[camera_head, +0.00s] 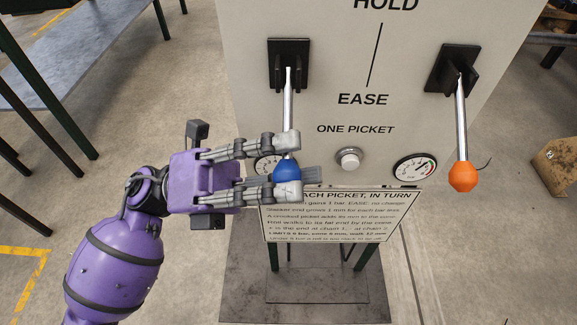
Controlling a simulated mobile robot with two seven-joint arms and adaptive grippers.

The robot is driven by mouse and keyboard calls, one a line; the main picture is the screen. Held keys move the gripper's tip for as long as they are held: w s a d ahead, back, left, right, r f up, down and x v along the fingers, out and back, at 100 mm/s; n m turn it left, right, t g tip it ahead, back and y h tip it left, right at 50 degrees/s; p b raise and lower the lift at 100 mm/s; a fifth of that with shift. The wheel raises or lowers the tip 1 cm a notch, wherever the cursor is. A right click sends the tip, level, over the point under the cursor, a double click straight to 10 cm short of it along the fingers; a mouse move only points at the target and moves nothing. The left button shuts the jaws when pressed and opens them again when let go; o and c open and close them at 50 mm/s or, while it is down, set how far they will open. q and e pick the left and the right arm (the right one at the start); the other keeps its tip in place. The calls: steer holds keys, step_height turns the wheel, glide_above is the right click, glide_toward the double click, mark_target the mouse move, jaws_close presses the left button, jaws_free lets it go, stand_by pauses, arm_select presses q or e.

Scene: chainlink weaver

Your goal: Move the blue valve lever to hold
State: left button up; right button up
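The blue valve lever is a metal rod (288,105) hanging down from a black bracket (289,65) on the pale panel, with a blue ball knob (287,171) at its lower end. It points down past the word EASE. My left gripper (287,170) comes in from the left. HOLD (386,5) is printed at the panel's top, cut by the frame edge. My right gripper is not in view.
A second lever with an orange knob (463,177) hangs at the right. Between the levers are a round button (348,158) and a gauge (415,168). Another gauge is partly hidden behind my fingers. A text sign (340,216) is below. A table (70,50) stands at the upper left.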

arm_select(q)
steer(key=shift+c, duration=0.5)
jaws_close()
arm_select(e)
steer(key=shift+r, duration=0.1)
